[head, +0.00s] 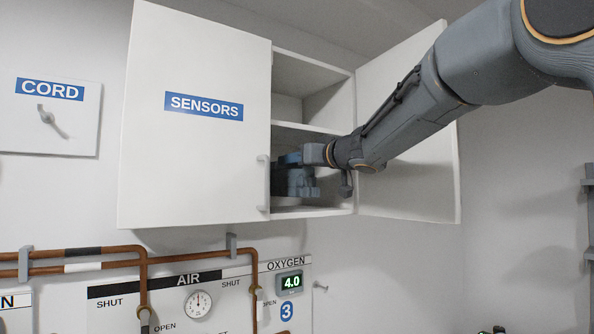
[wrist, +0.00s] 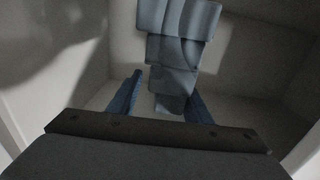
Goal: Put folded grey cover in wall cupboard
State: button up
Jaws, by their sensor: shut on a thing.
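The wall cupboard (head: 150,120) hangs with its right door (head: 425,170) swung open and its left door, labelled SENSORS, shut. A shelf splits the open side into an upper and a lower compartment. My gripper (head: 296,170) reaches into the lower compartment from the right. It is shut on the folded grey cover (head: 301,188). The wrist view shows the blue-grey, layered cover (wrist: 178,50) between and beyond my two blue fingers (wrist: 163,88). In the head view the cover is partly hidden by the gripper and the left door's edge. I cannot tell whether it touches the cupboard floor.
The shelf edge (head: 310,127) lies just above my gripper. The left door's handle (head: 263,183) is close on the left. The upper compartment (head: 315,90) looks empty where visible. Copper pipes (head: 75,267) and the AIR and OXYGEN panels run below the cupboard.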

aim_at(312, 171)
jog(key=shift+f, duration=1.5)
jog(key=shift+f, duration=0.1)
jog(key=o, duration=1.4)
jog(key=shift+f, duration=0.1)
jog(key=shift+s+d+r, duration=0.1)
jog(key=shift+s+r, duration=0.05)
jog(key=shift+r, duration=0.05)
jog(key=b+v, duration=0.3)
jog(key=v, duration=0.8)
jog(key=shift+s+d, duration=0.25)
jog(key=shift+s, duration=0.05)
